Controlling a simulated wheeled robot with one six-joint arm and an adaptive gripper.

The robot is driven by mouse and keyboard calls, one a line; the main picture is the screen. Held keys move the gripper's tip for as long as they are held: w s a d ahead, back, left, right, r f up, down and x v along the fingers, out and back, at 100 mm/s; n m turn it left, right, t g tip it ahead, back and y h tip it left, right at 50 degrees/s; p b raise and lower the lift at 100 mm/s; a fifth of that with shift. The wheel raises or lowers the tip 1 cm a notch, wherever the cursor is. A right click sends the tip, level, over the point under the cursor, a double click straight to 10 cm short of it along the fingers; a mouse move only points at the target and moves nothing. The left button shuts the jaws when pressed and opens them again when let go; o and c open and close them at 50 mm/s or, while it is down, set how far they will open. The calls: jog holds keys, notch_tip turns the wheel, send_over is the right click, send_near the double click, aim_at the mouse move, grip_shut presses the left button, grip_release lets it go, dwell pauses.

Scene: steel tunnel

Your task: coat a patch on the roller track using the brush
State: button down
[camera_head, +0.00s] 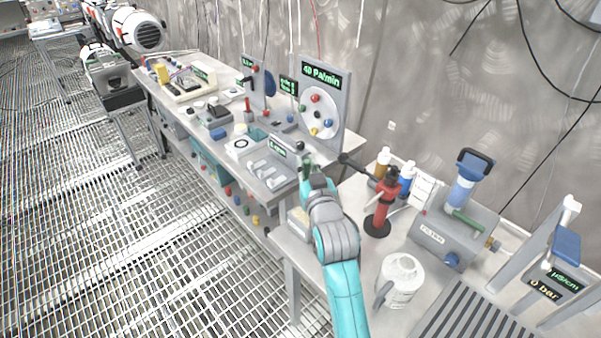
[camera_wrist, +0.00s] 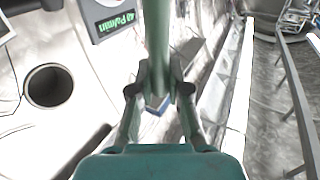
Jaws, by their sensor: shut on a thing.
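My gripper (camera_head: 308,172) is at the end of my teal arm, over the bench near its front edge. In the wrist view, its two fingers (camera_wrist: 158,90) are shut on a green handle (camera_wrist: 157,40), which I take for the brush. The handle runs up out of the top of that view. Its bristles cannot be made out. In the head view, only a small dark green part shows at the fingertips. A grey ribbed panel (camera_head: 468,312), which looks like the roller track, lies at the bottom right, well apart from my gripper.
A red stand (camera_head: 380,210) with a dark arm is right of my gripper. A panel reading "40 Pa/min" (camera_head: 321,76) rises behind. Open grating floor lies left.

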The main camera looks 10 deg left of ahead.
jog(key=shift+r, duration=1.15)
